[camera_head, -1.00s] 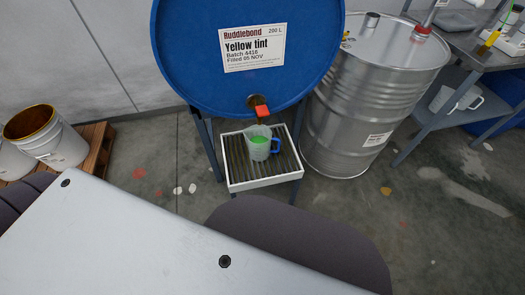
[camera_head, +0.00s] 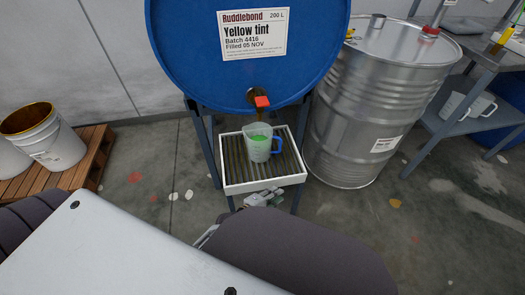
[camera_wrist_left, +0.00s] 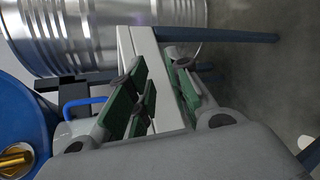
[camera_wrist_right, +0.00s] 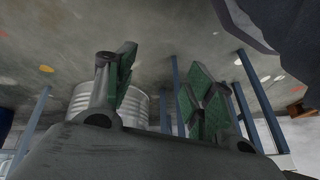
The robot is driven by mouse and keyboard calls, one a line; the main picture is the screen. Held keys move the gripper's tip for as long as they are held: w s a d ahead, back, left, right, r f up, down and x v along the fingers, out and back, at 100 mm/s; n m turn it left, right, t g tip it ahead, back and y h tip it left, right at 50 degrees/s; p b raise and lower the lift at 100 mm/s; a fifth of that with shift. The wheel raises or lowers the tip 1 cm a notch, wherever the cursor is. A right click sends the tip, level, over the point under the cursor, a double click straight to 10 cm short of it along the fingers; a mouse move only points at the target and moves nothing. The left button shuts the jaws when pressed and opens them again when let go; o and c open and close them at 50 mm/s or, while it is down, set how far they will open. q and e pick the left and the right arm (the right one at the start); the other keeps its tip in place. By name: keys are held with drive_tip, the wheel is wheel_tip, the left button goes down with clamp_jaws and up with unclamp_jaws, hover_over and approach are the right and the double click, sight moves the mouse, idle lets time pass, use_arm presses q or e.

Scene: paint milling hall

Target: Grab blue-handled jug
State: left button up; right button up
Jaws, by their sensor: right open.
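The blue-handled jug (camera_head: 257,143), a clear jug with green inside, stands upright on the grate of the white-rimmed drip tray (camera_head: 265,185), under the drum's red-handled tap (camera_head: 262,101). Its blue handle points right; the handle (camera_wrist_left: 85,103) also shows in the left wrist view. My left gripper (camera_head: 264,196) is low in front of the tray's front rim, apart from the jug. In the left wrist view its green-padded jaws (camera_wrist_left: 160,85) are open, with the tray's rim showing between them. My right gripper (camera_wrist_right: 160,85) is open and empty in the right wrist view; the head view does not show it.
The blue drum (camera_head: 245,80) hangs over the tray on a dark stand. A steel drum (camera_head: 365,110) stands close on the right. Farther right is a metal bench with another jug (camera_head: 468,104) on its shelf. A pallet (camera_head: 92,155) with pails is at left.

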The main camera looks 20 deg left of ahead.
sight(264, 144)
use_arm(q)
drive_tip(key=shift+w+a+r+n+t+y+b, duration=0.5)
drive_tip(key=shift+a+r+n+t+y+b, duration=0.6)
drive_tip(key=shift+n, duration=1.75)
drive_tip(key=shift+w+a+r+n+t+y+b, duration=0.3)
drive_tip(key=shift+w+a+r+n+t+b, duration=0.45)
drive_tip(key=shift+r+n+b, duration=1.5)
drive_tip(key=shift+w+a+r+n+t+y+b, duration=0.3)
drive_tip(key=shift+a+r+n+t+y, duration=0.65)
drive_tip(key=shift+n, duration=2.55)
drive_tip(key=shift+a+h, duration=0.15)
drive_tip(key=shift+h, duration=0.1)
use_arm(e)
drive_tip(key=shift+t+y, duration=0.8)
drive_tip(key=shift+y, duration=0.1)
drive_tip(key=a+r, duration=0.3)
drive_tip(key=shift+w+a, duration=0.2)
drive_tip(key=shift+w, duration=0.2)
use_arm(q)
drive_tip(key=shift+w, duration=0.1)
